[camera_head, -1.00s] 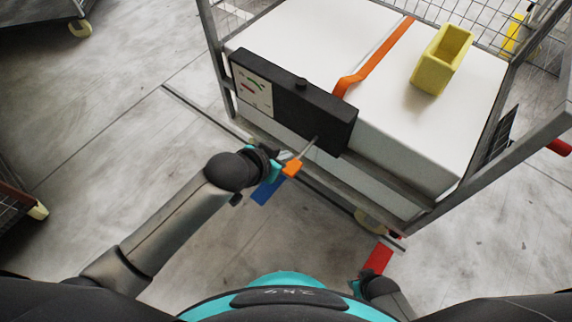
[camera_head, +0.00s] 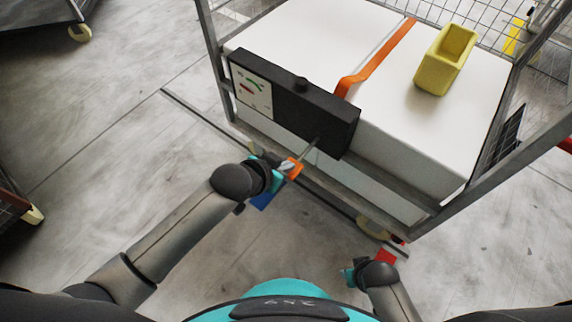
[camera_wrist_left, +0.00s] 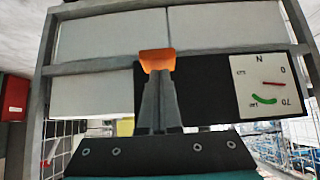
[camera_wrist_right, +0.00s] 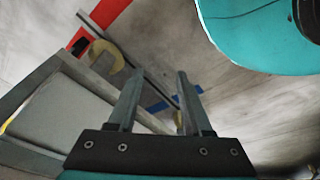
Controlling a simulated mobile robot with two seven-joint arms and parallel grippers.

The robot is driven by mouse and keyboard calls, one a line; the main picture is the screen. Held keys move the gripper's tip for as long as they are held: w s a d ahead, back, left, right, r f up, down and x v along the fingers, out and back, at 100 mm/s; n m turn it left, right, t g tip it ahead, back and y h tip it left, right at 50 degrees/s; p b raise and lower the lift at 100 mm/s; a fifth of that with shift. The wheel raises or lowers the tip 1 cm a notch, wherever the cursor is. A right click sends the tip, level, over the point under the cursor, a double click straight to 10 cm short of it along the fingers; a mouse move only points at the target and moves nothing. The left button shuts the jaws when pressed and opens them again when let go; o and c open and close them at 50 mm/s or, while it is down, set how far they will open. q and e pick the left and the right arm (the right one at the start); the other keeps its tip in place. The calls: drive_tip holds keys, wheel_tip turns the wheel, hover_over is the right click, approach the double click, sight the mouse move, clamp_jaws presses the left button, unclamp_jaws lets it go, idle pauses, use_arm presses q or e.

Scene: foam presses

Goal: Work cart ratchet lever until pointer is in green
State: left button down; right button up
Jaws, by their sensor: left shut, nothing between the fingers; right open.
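A black ratchet box (camera_head: 312,110) is fixed to the front of the cart. Its white gauge panel (camera_head: 251,90) has a red mark and a green arc; the panel also shows in the left wrist view (camera_wrist_left: 268,88), but I cannot make out the pointer. A thin lever with an orange grip (camera_head: 294,168) sticks out of the box toward me. The grip is also in the left wrist view (camera_wrist_left: 157,61). My left gripper (camera_head: 284,168) is shut and empty, its fingertips (camera_wrist_left: 158,76) right at the grip. My right gripper (camera_wrist_right: 158,76) is open and empty, low beside the cart's near corner.
The cart carries a white load (camera_head: 445,125) with an orange strap (camera_head: 378,58) and a yellow open bin (camera_head: 444,60) on top. Grey cart posts and rails surround it. Other carts stand at the left edge.

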use_arm(q)
drive_tip(key=shift+f, duration=0.15)
drive_tip(key=shift+s+a+f+t+h+b, duration=0.1)
drive_tip(key=shift+f+t+h+b, duration=0.2)
drive_tip(key=shift+f+t+b, duration=0.2)
wheel_tip(320, 180, down, 3)
drive_tip(key=t+h+b, duration=0.1)
drive_tip(key=b, duration=0.2)
drive_tip(key=shift+s+f, duration=0.1)
drive_tip(key=shift+f, duration=0.1)
drive_tip(key=f, duration=0.2)
drive_tip(key=f+b, duration=0.1)
drive_tip(key=f, duration=0.1)
drive_tip(key=shift+w+f, duration=0.2)
drive_tip(key=shift+f, duration=0.15)
use_arm(e)
drive_tip(key=w+a+r+t, duration=0.1)
drive_tip(key=w+r, duration=0.3)
drive_tip(key=r, duration=0.5)
drive_tip(key=shift+a+r, duration=0.4)
drive_tip(key=shift+a, duration=0.05)
use_arm(q)
drive_tip(key=shift+d, duration=0.25)
use_arm(e)
drive_tip(key=shift+w+r, duration=0.15)
